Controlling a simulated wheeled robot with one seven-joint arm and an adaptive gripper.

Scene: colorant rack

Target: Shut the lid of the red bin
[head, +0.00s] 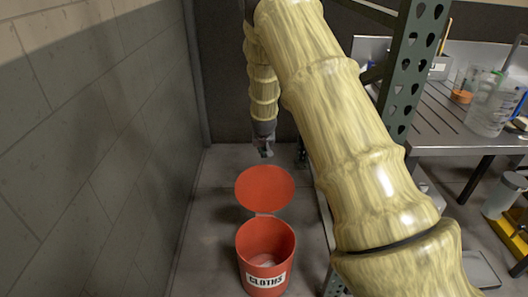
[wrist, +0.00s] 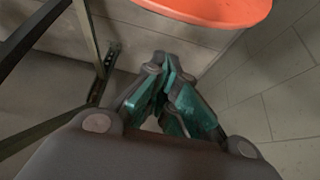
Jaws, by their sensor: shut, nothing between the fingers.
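The red bin (head: 258,250) stands on the floor in the head view, with a "CLOTHS" label on its front. Its red lid (head: 265,189) stands open, tilted up at the bin's far side, with the bin's mouth uncovered. My gripper (head: 265,153) is behind and just above the lid's top edge, pointing down. In the wrist view the gripper (wrist: 168,90) is shut and empty, its green finger pads together. Part of the lid (wrist: 215,8) shows as an orange-red disc edge at the top of the wrist view. I cannot tell whether the gripper touches the lid.
A grey block wall (head: 90,140) runs along the left. A green perforated rack post (head: 412,70) and a metal bench (head: 450,125) with clear containers (head: 493,105) stand to the right. The floor between the wall and the bin is clear.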

